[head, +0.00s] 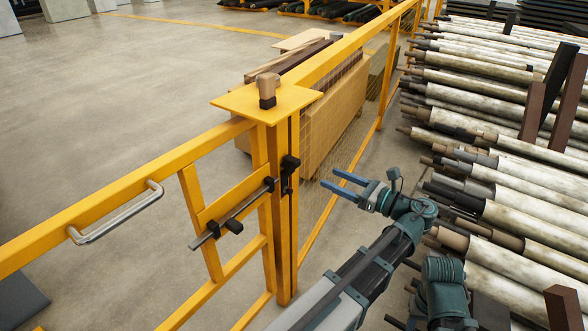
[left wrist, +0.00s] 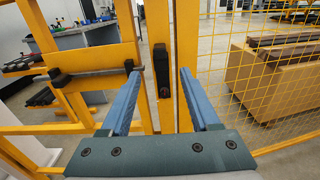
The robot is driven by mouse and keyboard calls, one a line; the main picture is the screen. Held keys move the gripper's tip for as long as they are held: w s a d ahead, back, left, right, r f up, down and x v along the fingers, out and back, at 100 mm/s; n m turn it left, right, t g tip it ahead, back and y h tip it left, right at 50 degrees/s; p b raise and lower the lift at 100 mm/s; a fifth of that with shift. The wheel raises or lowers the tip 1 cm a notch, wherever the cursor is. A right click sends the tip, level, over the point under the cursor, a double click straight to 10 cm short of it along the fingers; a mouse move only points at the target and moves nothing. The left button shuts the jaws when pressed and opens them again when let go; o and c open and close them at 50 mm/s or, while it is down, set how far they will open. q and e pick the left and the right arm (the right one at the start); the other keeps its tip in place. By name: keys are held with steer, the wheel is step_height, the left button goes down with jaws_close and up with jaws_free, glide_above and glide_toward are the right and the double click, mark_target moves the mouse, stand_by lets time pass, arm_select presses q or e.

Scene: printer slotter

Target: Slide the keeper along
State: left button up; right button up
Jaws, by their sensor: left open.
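A black keeper (head: 289,168) is fixed on the yellow gate post (head: 284,225). In the left wrist view the keeper (left wrist: 162,70) is a tall black block with a dark slot low on it. The gate's grey bolt rod (head: 228,218) sits in black brackets on a yellow plate to the left. A gap shows between the rod's near bracket and the keeper. My left gripper (head: 327,179) is open and empty, to the right of the post, its blue fingers pointing at it. In the wrist view the keeper appears between the fingers, apart from both.
A steel handle (head: 115,212) is on the gate rail at left. Yellow mesh fence (head: 345,105) runs back from the post, with a wooden crate (head: 338,125) behind it. Several stacked rollers (head: 500,125) fill the right side, close to my arm.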

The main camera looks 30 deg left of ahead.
mark_target(299, 164)
arm_select(q)
steer(key=a, duration=0.9)
steer(key=w+a, duration=0.1)
steer(key=a, duration=0.3)
steer(key=shift+a, duration=0.35)
jaws_close()
steer(key=shift+f, duration=0.1)
stand_by(0.9)
